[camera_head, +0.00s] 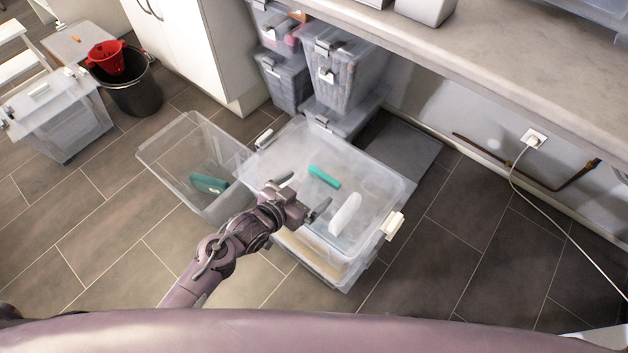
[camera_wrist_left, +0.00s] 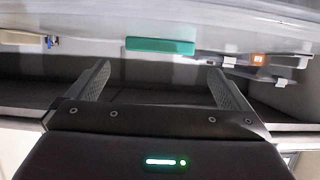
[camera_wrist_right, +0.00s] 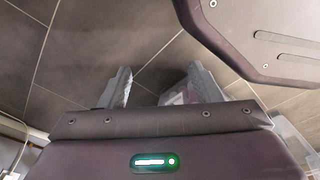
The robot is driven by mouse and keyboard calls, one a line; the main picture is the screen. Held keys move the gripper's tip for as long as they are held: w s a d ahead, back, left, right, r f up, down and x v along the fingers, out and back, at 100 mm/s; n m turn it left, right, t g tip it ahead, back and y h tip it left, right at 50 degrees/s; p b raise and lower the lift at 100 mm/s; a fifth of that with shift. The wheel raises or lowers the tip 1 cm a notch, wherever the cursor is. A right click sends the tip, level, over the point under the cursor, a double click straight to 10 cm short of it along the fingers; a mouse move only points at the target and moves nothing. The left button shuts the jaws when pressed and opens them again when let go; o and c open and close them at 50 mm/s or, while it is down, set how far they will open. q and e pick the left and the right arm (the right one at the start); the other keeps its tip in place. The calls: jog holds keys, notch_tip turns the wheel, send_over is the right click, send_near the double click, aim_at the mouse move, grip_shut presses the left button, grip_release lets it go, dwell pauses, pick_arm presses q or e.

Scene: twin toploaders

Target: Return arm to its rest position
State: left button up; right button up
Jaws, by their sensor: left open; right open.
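My left arm comes in from the lower left in the head view. Its gripper (camera_head: 301,197) is open and empty, over the front left part of the lidded clear bin. In the left wrist view the two fingers (camera_wrist_left: 158,84) are apart with nothing between them. A green block (camera_wrist_left: 160,46) shows beyond them. My right gripper does not show in the head view. In the right wrist view its fingers (camera_wrist_right: 158,88) are apart and empty, above the dark tiled floor (camera_wrist_right: 85,45).
The lidded clear bin (camera_head: 388,192) carries a green block (camera_head: 324,177) and a white object (camera_head: 345,214). An open clear bin (camera_head: 165,150) left of it holds a green item (camera_head: 208,183). Stacked bins (camera_head: 345,75) stand behind, under the counter (camera_head: 480,62). Floor at right is mostly free.

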pick_arm(q)
jog(key=shift+s+a+r, duration=0.3)
jog(key=shift+s+a, duration=0.05)
jog(key=shift+s, duration=0.2)
pick_arm(e)
jog(key=shift+s+f, duration=0.15)
jog(key=shift+s, duration=0.15)
